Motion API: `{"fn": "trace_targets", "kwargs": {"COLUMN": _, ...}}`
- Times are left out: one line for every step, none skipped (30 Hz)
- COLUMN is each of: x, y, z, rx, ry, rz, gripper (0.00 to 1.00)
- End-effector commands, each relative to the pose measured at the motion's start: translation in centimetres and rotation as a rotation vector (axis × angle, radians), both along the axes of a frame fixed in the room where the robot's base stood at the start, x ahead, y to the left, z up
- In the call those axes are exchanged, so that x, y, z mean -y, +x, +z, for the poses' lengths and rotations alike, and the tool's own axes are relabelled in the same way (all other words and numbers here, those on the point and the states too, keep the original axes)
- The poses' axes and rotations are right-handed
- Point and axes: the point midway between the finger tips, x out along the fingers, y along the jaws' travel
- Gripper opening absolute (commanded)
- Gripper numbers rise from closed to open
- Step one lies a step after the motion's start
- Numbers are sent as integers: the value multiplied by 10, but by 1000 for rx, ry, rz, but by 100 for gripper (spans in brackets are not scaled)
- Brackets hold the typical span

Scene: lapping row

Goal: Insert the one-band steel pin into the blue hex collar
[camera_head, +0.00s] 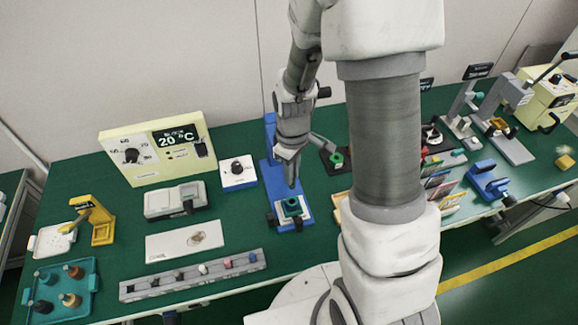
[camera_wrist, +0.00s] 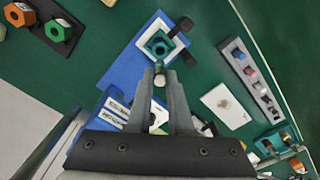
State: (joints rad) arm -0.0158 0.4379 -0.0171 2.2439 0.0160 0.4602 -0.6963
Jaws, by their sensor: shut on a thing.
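A teal-looking hex collar (camera_head: 292,207) sits in a white-topped seat at the front of a blue fixture (camera_head: 272,170). In the wrist view the collar (camera_wrist: 158,45) lies just beyond my fingertips, its hole facing up. My gripper (camera_head: 291,178) points down above the fixture. In the wrist view my gripper (camera_wrist: 160,78) is shut on a small steel pin (camera_wrist: 160,81), of which only a short part shows between the fingers. Its band is too small to make out. The pin looks apart from the collar, but the gap is hard to judge.
An orange hex collar (camera_wrist: 19,14) and a green one (camera_wrist: 60,30) stand on a dark base beside the fixture. A grey rail (camera_head: 135,292) with several coloured pieces and a teal tray (camera_head: 44,270) with several pegs lie to the left. Black clamp knobs flank the seat.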

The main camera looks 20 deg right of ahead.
Motion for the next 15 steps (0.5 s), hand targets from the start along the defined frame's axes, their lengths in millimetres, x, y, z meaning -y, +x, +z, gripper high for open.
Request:
{"fn": "trace_targets", "kwargs": {"x": 0, "y": 0, "z": 0, "rx": 0, "ry": 0, "rz": 0, "gripper": 0}}
{"fn": "trace_targets", "kwargs": {"x": 0, "y": 0, "z": 0, "rx": 0, "ry": 0, "rz": -1, "gripper": 0}}
{"fn": "trace_targets", "kwargs": {"x": 0, "y": 0, "z": 0, "rx": 0, "ry": 0, "rz": -1, "gripper": 0}}
{"fn": "trace_targets", "kwargs": {"x": 0, "y": 0, "z": 0, "rx": 0, "ry": 0, "rz": -1, "gripper": 0}}
{"fn": "trace_targets", "kwargs": {"x": 0, "y": 0, "z": 0, "rx": 0, "ry": 0, "rz": -1, "gripper": 0}}
{"fn": "trace_targets", "kwargs": {"x": 0, "y": 0, "z": 0, "rx": 0, "ry": 0, "rz": -1, "gripper": 0}}
{"fn": "trace_targets", "kwargs": {"x": 0, "y": 0, "z": 0, "rx": 1, "ry": 1, "rz": -1, "gripper": 0}}
{"fn": "trace_targets", "kwargs": {"x": 0, "y": 0, "z": -1, "rx": 1, "ry": 1, "rz": -2, "gripper": 0}}
{"fn": "trace_targets", "kwargs": {"x": 0, "y": 0, "z": -1, "rx": 1, "ry": 0, "rz": -2, "gripper": 0}}
{"fn": "trace_targets", "kwargs": {"x": 0, "y": 0, "z": -1, "rx": 1, "ry": 0, "rz": -2, "gripper": 0}}
{"fn": "trace_targets", "kwargs": {"x": 0, "y": 0, "z": -3, "rx": 0, "ry": 0, "rz": -1, "gripper": 0}}
{"fn": "trace_targets", "kwargs": {"x": 0, "y": 0, "z": -5, "rx": 0, "ry": 0, "rz": -1, "gripper": 0}}
{"fn": "trace_targets", "kwargs": {"x": 0, "y": 0, "z": -6, "rx": 0, "ry": 0, "rz": -2, "gripper": 0}}
{"fn": "trace_targets", "kwargs": {"x": 0, "y": 0, "z": -8, "rx": 0, "ry": 0, "rz": -2, "gripper": 0}}
{"fn": "trace_targets", "kwargs": {"x": 0, "y": 0, "z": -11, "rx": 0, "ry": 0, "rz": -2, "gripper": 0}}
